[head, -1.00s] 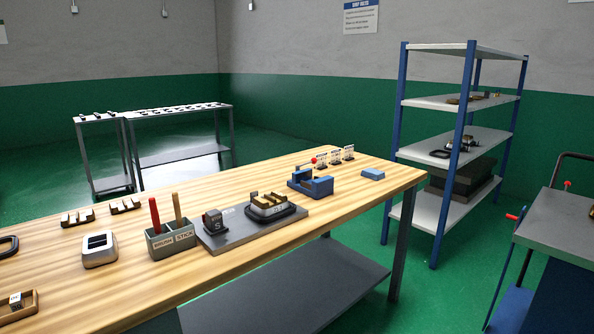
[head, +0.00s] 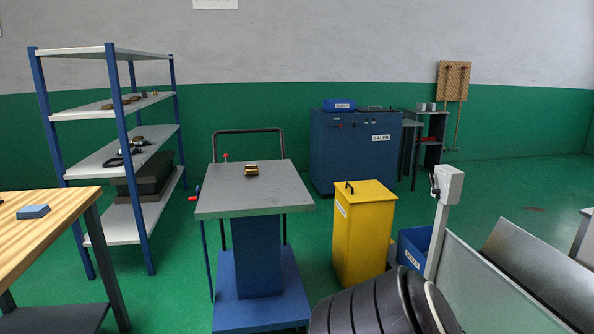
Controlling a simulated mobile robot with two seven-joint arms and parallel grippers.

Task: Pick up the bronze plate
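A small brass-coloured piece with dark parts (head: 252,169) sits on the grey top of a blue lift cart (head: 290,192) in the middle of the head view. It is too small to tell whether it is the bronze plate. Several small brownish pieces (head: 122,102) lie on an upper board of the shelf rack at the left, also too small to identify. Neither of my grippers is in view.
A blue-framed rack (head: 118,150) and a wooden table corner (head: 70,205) with a blue block (head: 33,211) are at left. A yellow bin (head: 362,230) stands right of the cart, a blue baler (head: 350,150) behind.

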